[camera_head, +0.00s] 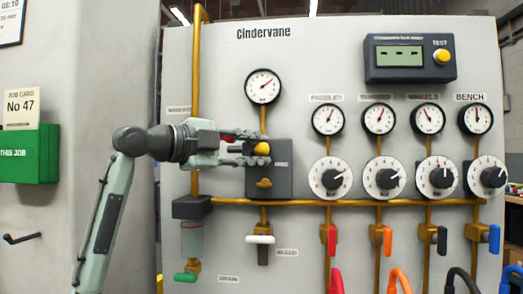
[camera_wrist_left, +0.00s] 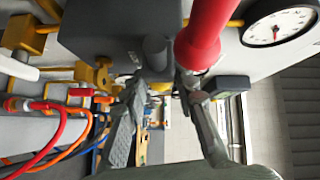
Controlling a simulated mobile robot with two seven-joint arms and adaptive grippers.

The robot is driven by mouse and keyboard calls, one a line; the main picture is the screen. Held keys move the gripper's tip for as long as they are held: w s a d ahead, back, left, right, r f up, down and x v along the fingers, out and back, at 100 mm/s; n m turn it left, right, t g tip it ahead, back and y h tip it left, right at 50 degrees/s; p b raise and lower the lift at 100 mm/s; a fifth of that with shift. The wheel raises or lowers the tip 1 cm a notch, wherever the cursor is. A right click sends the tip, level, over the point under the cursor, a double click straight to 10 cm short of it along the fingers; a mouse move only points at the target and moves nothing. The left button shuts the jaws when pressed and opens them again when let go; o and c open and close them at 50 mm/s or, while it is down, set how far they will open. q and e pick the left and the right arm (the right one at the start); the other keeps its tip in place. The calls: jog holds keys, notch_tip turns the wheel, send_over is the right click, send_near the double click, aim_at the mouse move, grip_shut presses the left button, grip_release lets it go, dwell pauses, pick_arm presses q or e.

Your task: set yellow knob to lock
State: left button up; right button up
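A dark grey box (camera_head: 285,182) is mounted on the panel, and it also shows in the left wrist view (camera_wrist_left: 100,25). A yellow-orange turn knob (camera_head: 264,183) is on its lower front; its lettering is too small to read. A rounded yellow piece (camera_head: 262,149) shows between my left fingertips. My left gripper (camera_head: 258,147) reaches in from the left at the upper part of the box, above the turn knob. Its fingers are apart, one above and one below the yellow piece. In the left wrist view a red cylinder (camera_wrist_left: 205,35) stands close beside the fingers. My right gripper is out of view.
A gauge (camera_head: 263,86) is above the box and a white-handled valve (camera_head: 260,240) below it. Several black-and-white dials, such as one at the left (camera_head: 331,178), and coloured levers fill the right. A yellow pipe (camera_head: 196,80) runs up behind my left arm.

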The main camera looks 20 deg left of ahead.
pick_arm(q)
jog(key=o, duration=0.4)
jog(key=shift+s+a, duration=0.15)
jog(key=shift+a, duration=0.35)
jog(key=shift+d, duration=0.25)
jog(key=v, duration=1.2)
